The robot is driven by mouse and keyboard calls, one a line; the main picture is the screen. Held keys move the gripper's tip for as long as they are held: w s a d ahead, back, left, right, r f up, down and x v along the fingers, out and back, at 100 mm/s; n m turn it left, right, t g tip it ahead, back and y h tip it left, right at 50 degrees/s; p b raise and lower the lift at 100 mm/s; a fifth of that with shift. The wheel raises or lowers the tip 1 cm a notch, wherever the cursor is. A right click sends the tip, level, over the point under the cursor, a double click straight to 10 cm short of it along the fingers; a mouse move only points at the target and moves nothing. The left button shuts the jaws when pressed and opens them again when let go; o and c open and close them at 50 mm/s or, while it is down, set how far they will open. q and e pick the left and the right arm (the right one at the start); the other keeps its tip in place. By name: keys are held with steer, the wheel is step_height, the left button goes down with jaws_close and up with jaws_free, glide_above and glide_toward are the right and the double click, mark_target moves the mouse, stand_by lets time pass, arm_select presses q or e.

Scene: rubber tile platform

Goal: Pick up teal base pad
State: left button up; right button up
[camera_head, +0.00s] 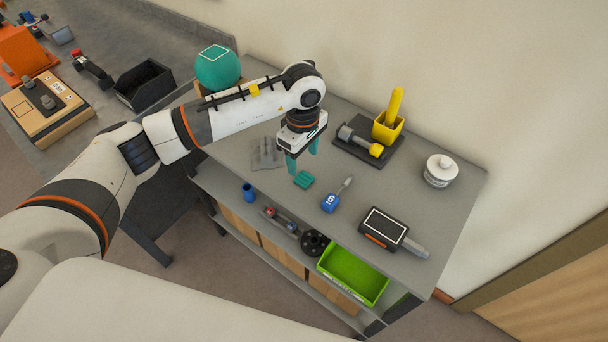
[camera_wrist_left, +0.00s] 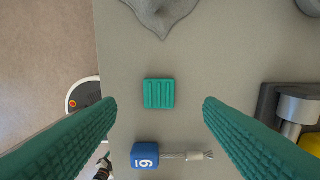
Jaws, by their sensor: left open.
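The teal base pad (camera_head: 304,180) is a small ridged square lying flat on the grey table top. In the left wrist view the pad (camera_wrist_left: 159,94) lies between the two teal fingers, with a gap on each side. My left gripper (camera_head: 302,164) is open and points down above the pad, with nothing between its fingers (camera_wrist_left: 159,110). The gripper looks to be above the table, apart from the pad. My right gripper is in neither view.
A black tray (camera_head: 366,150) with a yellow cup (camera_head: 388,128), a dark device (camera_head: 383,228) and a white jar (camera_head: 440,171) stand farther right.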

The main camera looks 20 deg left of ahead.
mark_target(304, 178)
arm_select(q)
steer(key=f+p, duration=0.1)
steer(key=f, duration=0.1)
steer(key=f+p, duration=0.1)
steer(key=f, duration=0.2)
steer(key=shift+s+d+f, duration=0.15)
steer(key=shift+d+f, duration=0.05)
steer(key=shift+f, duration=0.35)
steer(key=c, duration=0.9)
